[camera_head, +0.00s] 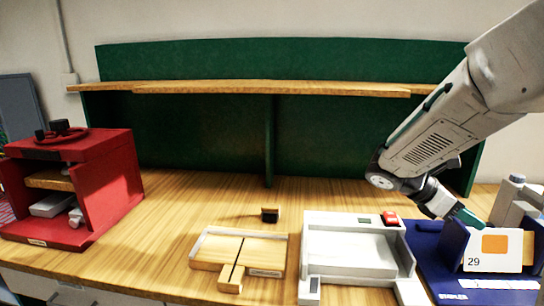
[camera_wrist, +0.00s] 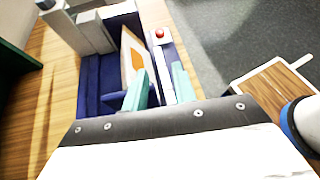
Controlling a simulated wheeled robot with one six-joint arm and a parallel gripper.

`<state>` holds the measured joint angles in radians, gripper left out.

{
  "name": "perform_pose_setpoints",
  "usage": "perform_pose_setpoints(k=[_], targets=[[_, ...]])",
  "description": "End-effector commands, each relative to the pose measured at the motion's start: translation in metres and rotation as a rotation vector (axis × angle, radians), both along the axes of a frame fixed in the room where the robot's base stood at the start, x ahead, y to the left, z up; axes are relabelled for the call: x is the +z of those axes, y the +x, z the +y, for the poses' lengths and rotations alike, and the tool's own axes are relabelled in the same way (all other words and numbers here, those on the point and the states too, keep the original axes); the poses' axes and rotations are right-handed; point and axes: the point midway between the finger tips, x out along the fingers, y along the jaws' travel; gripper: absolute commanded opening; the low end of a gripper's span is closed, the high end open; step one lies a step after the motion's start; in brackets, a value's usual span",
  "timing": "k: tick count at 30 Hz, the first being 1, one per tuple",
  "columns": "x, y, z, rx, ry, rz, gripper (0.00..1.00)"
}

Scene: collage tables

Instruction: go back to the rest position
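My gripper (camera_head: 466,215) is at the right of the bench in the head view, low over the blue station. In the wrist view its two teal fingers (camera_wrist: 160,84) stand apart, so it is open. A white card (camera_head: 494,262) with an orange square and the number 29 stands upright in the blue station (camera_head: 437,268). The card (camera_wrist: 128,52) also shows in the wrist view, just beyond the fingers and nearer the left one. I cannot tell whether a finger touches it.
A white tray (camera_head: 312,240) is left of the blue station, with a wooden jig (camera_head: 210,250) beside it. A small dark block (camera_head: 270,215) sits behind. A red cabinet (camera_head: 110,185) is at far left. A wooden shelf (camera_head: 250,88) runs along the back.

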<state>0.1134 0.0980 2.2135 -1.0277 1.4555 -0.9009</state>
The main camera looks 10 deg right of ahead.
Motion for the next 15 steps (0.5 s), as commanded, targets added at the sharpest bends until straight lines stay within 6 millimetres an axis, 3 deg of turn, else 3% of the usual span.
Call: perform_pose_setpoints(k=[6,15], targets=[[0.013,-0.067,0.061,-0.277,0.163,-0.434,0.27],[0.010,-0.137,0.154,-0.748,0.444,-0.917,0.27]])
